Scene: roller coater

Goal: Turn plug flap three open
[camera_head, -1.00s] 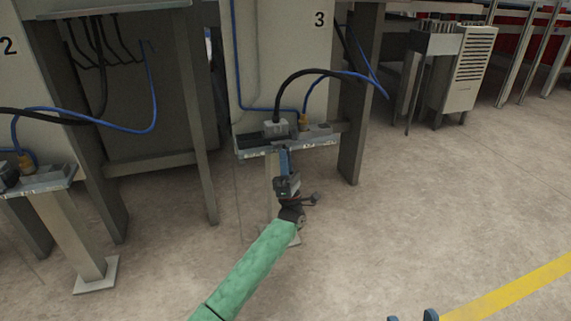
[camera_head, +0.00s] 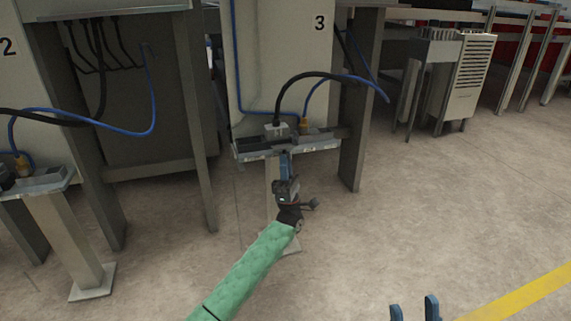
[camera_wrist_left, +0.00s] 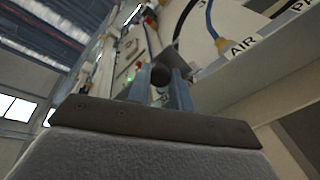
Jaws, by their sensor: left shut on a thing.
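Station three is the pale panel marked 3 (camera_head: 320,23). Its narrow grey shelf (camera_head: 322,146) carries a grey plug (camera_head: 276,130) with a black cable and a brass fitting (camera_head: 304,124) with a blue hose. My left gripper (camera_head: 285,157) reaches up to the shelf's front edge below the plug. In the left wrist view its blue-grey fingers (camera_wrist_left: 172,92) are shut around a small dark round piece (camera_wrist_left: 160,75), which looks like part of plug flap three. The rest of the flap is too small to tell. My right gripper (camera_head: 414,309) is open and empty at the bottom edge.
A similar shelf (camera_head: 52,180) on a post stands at the left by station 2. Grey posts flank station three. A white vented cabinet (camera_head: 470,75) stands at the back right. The floor (camera_head: 430,200) to the right is clear. An AIR label (camera_wrist_left: 241,47) shows in the wrist view.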

